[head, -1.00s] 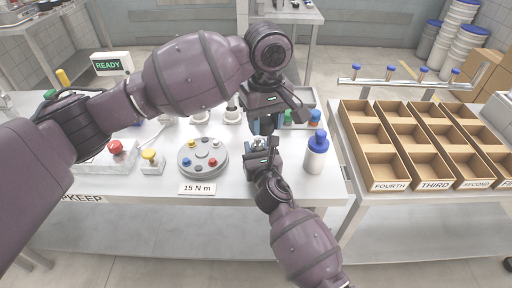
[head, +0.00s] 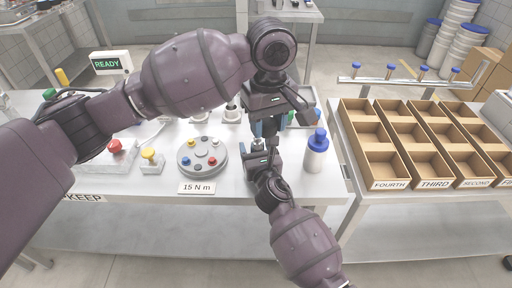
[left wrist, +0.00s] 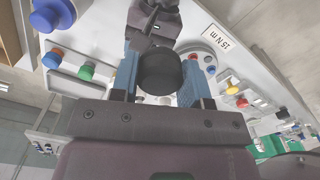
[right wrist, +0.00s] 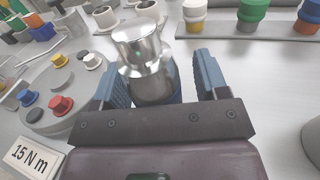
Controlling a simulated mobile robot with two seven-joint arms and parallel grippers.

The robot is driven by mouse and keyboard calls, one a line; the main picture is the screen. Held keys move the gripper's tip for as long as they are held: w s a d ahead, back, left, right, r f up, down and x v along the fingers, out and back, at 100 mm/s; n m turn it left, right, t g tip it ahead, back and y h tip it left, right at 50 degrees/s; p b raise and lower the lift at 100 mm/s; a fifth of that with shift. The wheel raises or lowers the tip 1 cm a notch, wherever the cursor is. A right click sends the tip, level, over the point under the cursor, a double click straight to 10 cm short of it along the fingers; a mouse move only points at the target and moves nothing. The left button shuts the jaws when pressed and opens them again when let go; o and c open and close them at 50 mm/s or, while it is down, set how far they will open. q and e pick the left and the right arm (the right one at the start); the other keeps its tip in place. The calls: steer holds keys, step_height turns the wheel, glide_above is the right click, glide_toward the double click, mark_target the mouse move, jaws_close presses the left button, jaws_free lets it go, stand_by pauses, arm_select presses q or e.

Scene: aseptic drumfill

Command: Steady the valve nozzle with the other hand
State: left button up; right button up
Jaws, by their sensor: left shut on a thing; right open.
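A shiny metal nozzle (right wrist: 143,55), seen in the right wrist view, stands between the two blue fingers of my right gripper (right wrist: 160,75), with space visible beside the fingers. My right gripper is open. My left gripper (left wrist: 160,85) is shut on a dark round cylinder (left wrist: 160,72), which shows between its blue fingers in the left wrist view. In the head view my left gripper (head: 264,128) points down from above, and my right gripper (head: 262,148) reaches in from the front just below it. The grippers mostly hide the nozzle there.
A round grey plate (head: 203,158) with coloured knobs lies left of the grippers, behind a "15 N m" label (head: 196,188). A white bottle with a blue cap (head: 316,152) stands close on the right. Brown bins (head: 388,185) fill the right table.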

steer(key=shift+r, duration=0.1)
steer(key=v, duration=1.2)
